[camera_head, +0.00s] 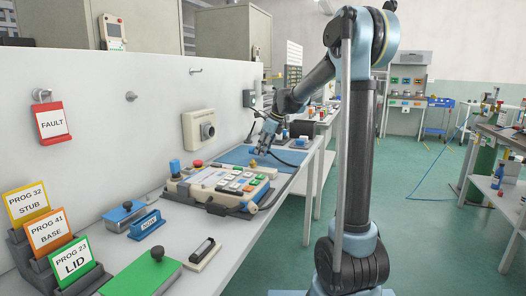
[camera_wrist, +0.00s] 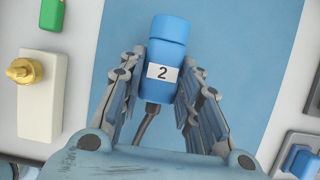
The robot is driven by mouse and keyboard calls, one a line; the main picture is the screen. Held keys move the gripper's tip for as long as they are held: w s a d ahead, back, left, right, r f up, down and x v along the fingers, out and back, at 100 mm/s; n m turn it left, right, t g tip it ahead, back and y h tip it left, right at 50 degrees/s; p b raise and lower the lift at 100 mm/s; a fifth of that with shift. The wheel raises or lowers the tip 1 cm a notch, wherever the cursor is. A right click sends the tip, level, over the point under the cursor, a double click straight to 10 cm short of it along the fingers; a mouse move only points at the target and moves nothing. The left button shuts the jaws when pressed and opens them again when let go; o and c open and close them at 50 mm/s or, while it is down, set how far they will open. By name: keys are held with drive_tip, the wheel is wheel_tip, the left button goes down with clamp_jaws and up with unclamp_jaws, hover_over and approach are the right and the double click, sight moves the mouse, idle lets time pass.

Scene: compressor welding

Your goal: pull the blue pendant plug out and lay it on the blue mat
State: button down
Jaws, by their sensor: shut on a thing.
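My gripper (camera_wrist: 166,62) is shut on a blue plug (camera_wrist: 167,75) with a white label reading "2"; a finger lies along each side of it. A dark cable runs from the plug's lower end back beneath my gripper. The blue mat (camera_wrist: 240,60) lies beneath the plug in the wrist view; I cannot tell whether the plug touches it. In the head view my gripper (camera_head: 263,146) points down over the blue mat (camera_head: 236,156), behind the pendant (camera_head: 205,187). A blue cylinder (camera_head: 175,166) stands at the pendant's left end.
A brass knob (camera_wrist: 24,71) on a pale block is left of my gripper in the wrist view. A blue switch (camera_wrist: 301,161) is at lower right.

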drive_tip(key=shift+f, duration=1.35)
idle(0.3)
drive_tip(key=c, duration=1.1)
unclamp_jaws()
drive_tip(key=v, duration=1.1)
drive_tip(key=shift+d+r, duration=0.25)
drive_tip(key=shift+r, duration=0.1)
